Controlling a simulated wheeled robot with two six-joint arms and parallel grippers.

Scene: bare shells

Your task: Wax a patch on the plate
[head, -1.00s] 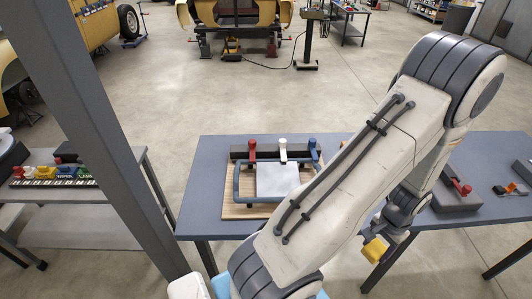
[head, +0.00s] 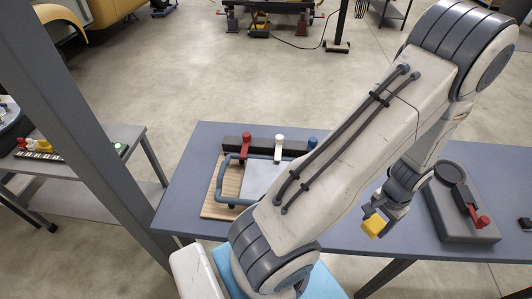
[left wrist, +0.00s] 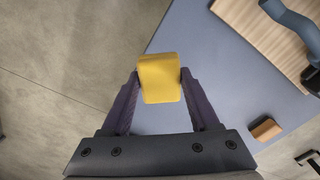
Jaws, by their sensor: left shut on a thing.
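The plate (head: 259,178) is a light grey sheet on a wooden board (head: 213,205), inside a blue-grey tubular frame (head: 226,177). My arm hides its right part in the head view. In the left wrist view, the board (left wrist: 255,22) shows at the top right. My left gripper (head: 373,214) is shut on a yellow block (head: 374,226), right of the plate by the table's front side. In the left wrist view, the yellow block (left wrist: 160,78) sits between both fingers. My right gripper is not in view.
A bar with red, white and blue levers (head: 279,137) lies behind the plate on the blue-grey table (head: 180,205). A grey device with a red knob (head: 461,205) stands at right. A small brown block (left wrist: 265,129) is on the table. A grey post (head: 85,120) rises at left.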

